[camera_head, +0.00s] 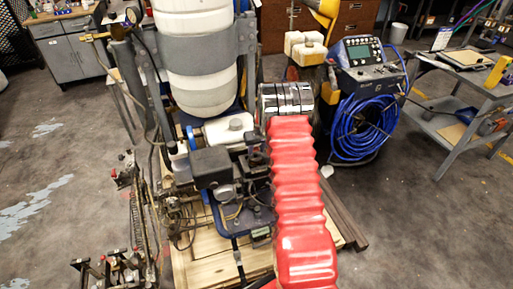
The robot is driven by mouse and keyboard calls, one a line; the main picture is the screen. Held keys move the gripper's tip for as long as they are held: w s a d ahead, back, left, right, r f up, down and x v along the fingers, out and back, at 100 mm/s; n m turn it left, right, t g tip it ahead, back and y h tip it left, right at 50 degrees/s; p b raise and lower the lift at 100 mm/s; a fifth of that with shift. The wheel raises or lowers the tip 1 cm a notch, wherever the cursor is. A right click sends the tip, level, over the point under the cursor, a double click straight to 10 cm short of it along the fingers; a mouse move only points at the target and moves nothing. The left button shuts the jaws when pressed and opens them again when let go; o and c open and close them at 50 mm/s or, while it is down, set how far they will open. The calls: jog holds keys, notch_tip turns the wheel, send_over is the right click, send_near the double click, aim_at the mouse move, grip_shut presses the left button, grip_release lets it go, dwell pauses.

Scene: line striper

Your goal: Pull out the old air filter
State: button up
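The line striper stands on a wooden pallet (205,262), with a large white tank (200,55) above its engine (225,185). A black box-shaped cover (210,167) sits on the engine's left side. I cannot tell whether it is the air filter housing, and I can make out no filter. My red ribbed arm reaches from the bottom edge up past the engine's right side and ends at a shiny banded metal part. It hides part of the machine's right side. My gripper's fingers do not show.
A blue machine with a control panel (365,60) and a coiled blue hose (362,125) stands at the right behind my arm. A grey cart (465,100) is further right. Hoses and metal fittings (120,262) crowd the left. Concrete floor is clear at lower right.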

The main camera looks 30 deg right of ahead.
aim_at(256, 154)
jog(key=shift+x, duration=1.7)
jog(key=shift+f, duration=0.15)
jog(key=shift+s, duration=0.1)
jog(key=shift+c, duration=0.3)
jog(key=shift+f, duration=0.15)
grip_shut()
